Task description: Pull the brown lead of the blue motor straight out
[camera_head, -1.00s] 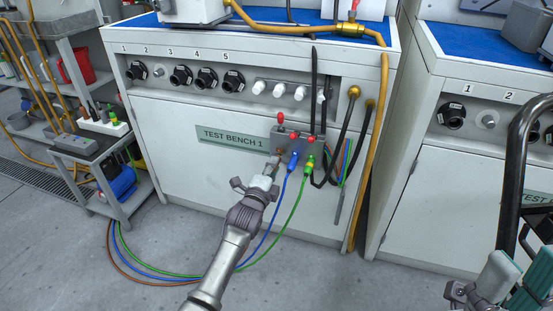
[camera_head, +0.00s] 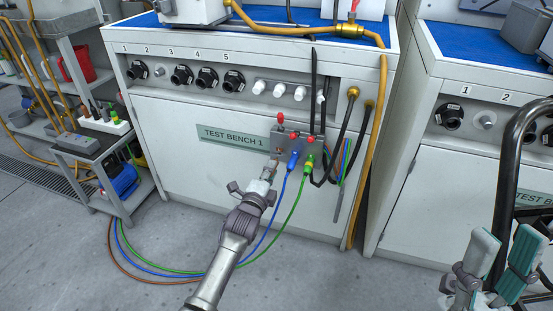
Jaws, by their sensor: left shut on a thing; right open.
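The blue motor (camera_head: 122,182) sits on the lower shelf of a grey cart at left. Its brown lead (camera_head: 130,269) loops over the floor beside blue and green leads, then passes behind my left arm. My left gripper (camera_head: 268,173) is shut on the brown lead's plug (camera_head: 273,162), just in front of the connector box (camera_head: 290,135) on the bench front. Whether the plug tip is still in the socket is too small to tell. The blue plug (camera_head: 293,160) and green plug (camera_head: 309,164) sit in the box at right.
The test bench (camera_head: 175,150) fills the middle. Black hoses (camera_head: 343,130) and a yellow pipe (camera_head: 367,170) hang right of the box. The floor in front is mostly clear.

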